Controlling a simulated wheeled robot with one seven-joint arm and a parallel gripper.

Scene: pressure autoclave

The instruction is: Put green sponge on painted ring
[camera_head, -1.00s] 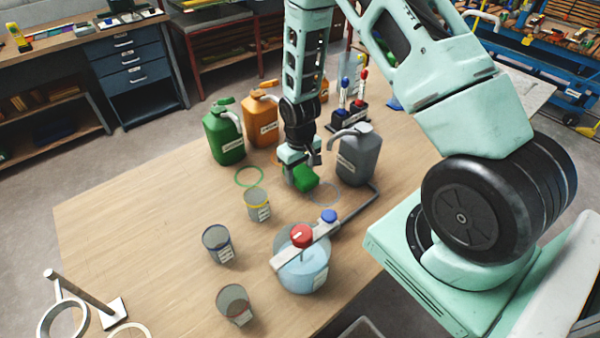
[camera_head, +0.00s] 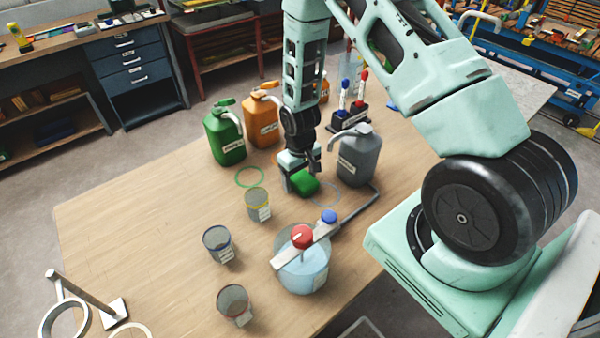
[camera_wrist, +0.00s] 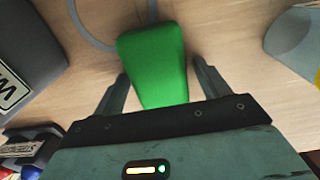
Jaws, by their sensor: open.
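The green sponge (camera_head: 304,184) is a small block at the middle of the wooden table, beside the grey jerrycan. My gripper (camera_head: 306,172) is right at it. In the wrist view the sponge (camera_wrist: 155,60) lies between the two spread fingers of my gripper (camera_wrist: 158,72), with gaps at the sides. A thin grey-blue painted ring (camera_head: 325,194) is just right of the sponge; part of a ring (camera_wrist: 90,35) shows beside the sponge in the wrist view. A green painted ring (camera_head: 249,177) lies to the left. Whether the sponge overlaps a ring is unclear.
The grey jerrycan (camera_head: 359,155) stands close on the right. Green (camera_head: 224,138) and orange (camera_head: 262,122) jerrycans stand behind left. A yellow-rimmed cup (camera_head: 257,205) and a clear vessel with a red knob (camera_head: 303,262) are in front.

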